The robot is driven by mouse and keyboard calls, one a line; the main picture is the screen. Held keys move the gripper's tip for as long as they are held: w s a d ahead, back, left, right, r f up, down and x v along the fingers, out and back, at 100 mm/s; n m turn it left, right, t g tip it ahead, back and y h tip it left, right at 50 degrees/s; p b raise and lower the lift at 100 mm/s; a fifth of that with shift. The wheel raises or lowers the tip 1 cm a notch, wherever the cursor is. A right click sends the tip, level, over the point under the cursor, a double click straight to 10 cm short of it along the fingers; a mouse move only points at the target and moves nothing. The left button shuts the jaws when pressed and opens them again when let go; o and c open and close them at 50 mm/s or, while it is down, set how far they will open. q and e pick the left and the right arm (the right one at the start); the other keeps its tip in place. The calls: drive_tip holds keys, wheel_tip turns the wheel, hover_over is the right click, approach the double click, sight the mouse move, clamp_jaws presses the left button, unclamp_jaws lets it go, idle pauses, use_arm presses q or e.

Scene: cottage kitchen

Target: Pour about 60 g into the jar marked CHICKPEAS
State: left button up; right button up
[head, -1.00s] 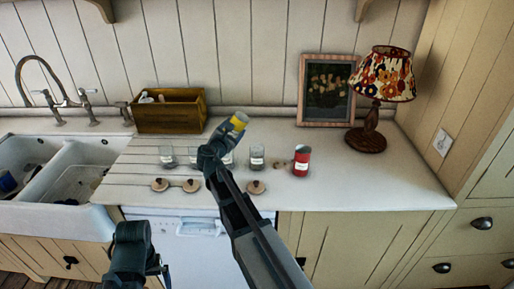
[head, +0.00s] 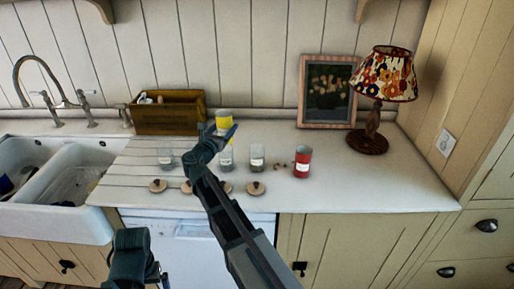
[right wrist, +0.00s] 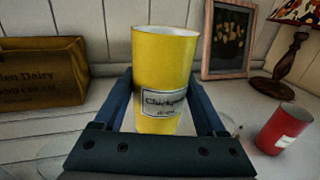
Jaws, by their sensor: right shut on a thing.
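My right gripper (head: 224,132) is shut on a yellow can (head: 224,116), held upright above the counter. The can fills the middle of the right wrist view (right wrist: 165,65), where its label seems to read Chickpeas. Below stand small clear glass jars with white labels: a left jar (head: 166,157), a middle jar (head: 227,161) partly behind my right arm, and a right jar (head: 257,157). Their labels are too small to read, so I cannot tell which is marked CHICKPEAS. My left gripper (head: 140,275) is low at the left, away from the counter; its fingers do not show clearly.
A red can (head: 302,162) stands right of the jars, with small brown bits (head: 281,166) beside it. Several round lids (head: 256,188) lie in front. A wooden crate (head: 170,112), a picture frame (head: 327,90) and a lamp (head: 380,85) stand behind. The right counter is clear.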

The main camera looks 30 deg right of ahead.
sight(223, 112)
wheel_tip(223, 112, up, 7)
drive_tip(key=p, duration=0.6)
drive_tip(key=shift+f, duration=0.2)
use_arm(q)
wheel_tip(223, 112, up, 6)
drive_tip(key=shift+r, duration=0.25)
use_arm(e)
drive_tip(key=shift+f, duration=0.1)
use_arm(q)
drive_tip(key=shift+f, duration=0.1)
use_arm(e)
wheel_tip(223, 112, down, 7)
drive_tip(key=b, duration=0.7)
use_arm(q)
wheel_tip(223, 112, down, 6)
drive_tip(key=shift+f, duration=0.2)
use_arm(e)
drive_tip(key=shift+r, duration=0.2)
use_arm(q)
drive_tip(key=shift+r, duration=0.15)
use_arm(e)
drive_tip(key=shift+s+r, duration=0.1)
drive_tip(key=shift+r, duration=0.05)
